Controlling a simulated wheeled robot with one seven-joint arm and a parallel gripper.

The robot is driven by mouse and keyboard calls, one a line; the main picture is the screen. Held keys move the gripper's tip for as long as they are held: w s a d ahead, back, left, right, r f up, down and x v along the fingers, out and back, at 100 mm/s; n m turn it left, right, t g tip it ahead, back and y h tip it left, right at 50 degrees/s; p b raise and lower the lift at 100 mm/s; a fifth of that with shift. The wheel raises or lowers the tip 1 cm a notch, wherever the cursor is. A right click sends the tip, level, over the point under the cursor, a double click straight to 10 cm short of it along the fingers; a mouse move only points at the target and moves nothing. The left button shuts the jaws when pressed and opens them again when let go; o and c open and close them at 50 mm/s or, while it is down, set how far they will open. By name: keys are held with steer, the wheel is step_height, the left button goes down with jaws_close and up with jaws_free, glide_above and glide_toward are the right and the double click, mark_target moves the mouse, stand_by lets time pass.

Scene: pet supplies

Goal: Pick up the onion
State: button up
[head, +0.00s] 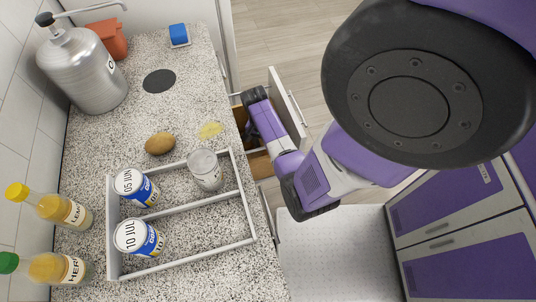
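A brown, oval, rough-looking item (160,143) lies on the speckled counter above the divided tray; I cannot tell whether it is the onion or a potato. No other onion can be made out. My gripper (251,131) is low at the open drawer (290,110), right of the counter edge. My own purple wrist and arm cover much of it and of the drawer's inside. Its dark fingers are small and partly hidden, so I cannot tell whether they are open or hold anything.
A white divided tray (249,205) holds two blue-white cans (135,187) and a grey can (205,170). Two sauce bottles (62,210) stand left. A metal dispenser (85,75), terracotta pot (113,40), blue block (179,36), dark disc (159,81) and yellow patch (210,130) are on the counter.

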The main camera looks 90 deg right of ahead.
steer(key=f, duration=0.5)
steer(key=shift+s+a+f, duration=0.15)
steer(key=shift+s+f, duration=0.05)
steer(key=shift+f, duration=0.15)
steer(key=shift+c, duration=0.2)
steer(key=c, duration=1.2)
steer(key=shift+r, duration=0.1)
